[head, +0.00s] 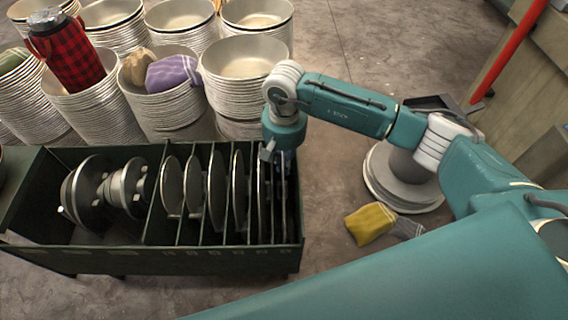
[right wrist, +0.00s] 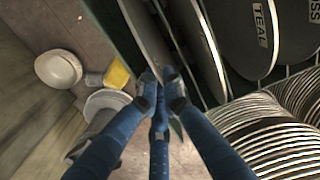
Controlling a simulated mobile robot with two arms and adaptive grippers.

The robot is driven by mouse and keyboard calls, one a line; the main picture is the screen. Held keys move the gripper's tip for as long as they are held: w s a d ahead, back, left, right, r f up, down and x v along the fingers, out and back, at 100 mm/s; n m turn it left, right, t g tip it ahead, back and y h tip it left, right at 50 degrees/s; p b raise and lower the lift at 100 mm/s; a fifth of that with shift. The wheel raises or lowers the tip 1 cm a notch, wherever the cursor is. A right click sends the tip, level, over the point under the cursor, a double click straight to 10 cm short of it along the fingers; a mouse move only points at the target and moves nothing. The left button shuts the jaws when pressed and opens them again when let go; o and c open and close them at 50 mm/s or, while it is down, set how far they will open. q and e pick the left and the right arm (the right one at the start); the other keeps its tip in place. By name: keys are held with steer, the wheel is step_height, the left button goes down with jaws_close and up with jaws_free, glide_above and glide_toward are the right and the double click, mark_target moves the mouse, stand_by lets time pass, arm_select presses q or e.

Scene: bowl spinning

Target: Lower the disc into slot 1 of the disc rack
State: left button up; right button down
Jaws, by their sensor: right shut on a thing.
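The disc rack (head: 150,257) is a long dark green bin at the lower left of the head view, with thin dividers and several discs standing on edge in its slots. The slot labels on its front are too faint to read. My right gripper (head: 284,158) points down over the rack's right end. In the right wrist view its fingers (right wrist: 161,88) are shut on the disc (right wrist: 148,38), a thin plate seen nearly edge-on, close beside a dark divider. The disc's lower edge is hidden, so I cannot tell its depth in the slot. My left gripper is out of view.
Stacks of pale bowls (head: 245,60) stand close behind the rack. Larger discs on a spindle (head: 90,195) fill its left compartment. A yellow cloth (head: 369,224) and a round pale base (head: 385,185) are on the floor to the right.

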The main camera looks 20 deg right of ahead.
steer(key=c, duration=1.9)
jaws_free()
steer(key=shift+o, duration=0.3)
steer(key=shift+f, duration=0.1)
step_height(320, 180, up, 12)
